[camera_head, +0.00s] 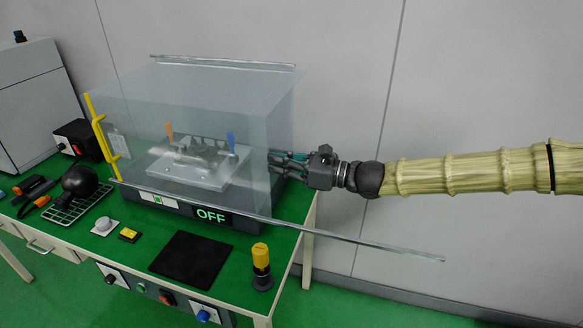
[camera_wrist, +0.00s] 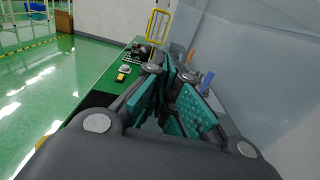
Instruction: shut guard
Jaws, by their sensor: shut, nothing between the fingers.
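The guard (camera_head: 215,95) is a clear box-like cover over a machine on the green bench. A yellow handle (camera_head: 103,137) stands at its left edge; it also shows beyond my fingers in the wrist view (camera_wrist: 157,24). Through the clear sheet I see a grey fixture (camera_head: 195,165) with orange and blue levers. A sign on the machine's base reads OFF. My gripper (camera_head: 274,162) is shut and empty at the guard's right side, fingers pointing left, well apart from the handle. I cannot tell whether its fingertips touch the clear sheet.
A long clear rail (camera_head: 370,244) sticks out right past the bench. A yellow-topped cylinder (camera_head: 261,266), black mat (camera_head: 191,258), yellow button box (camera_head: 129,235), grey knob (camera_head: 104,225) and wire tray (camera_head: 72,207) occupy the bench front. The wall stands close behind.

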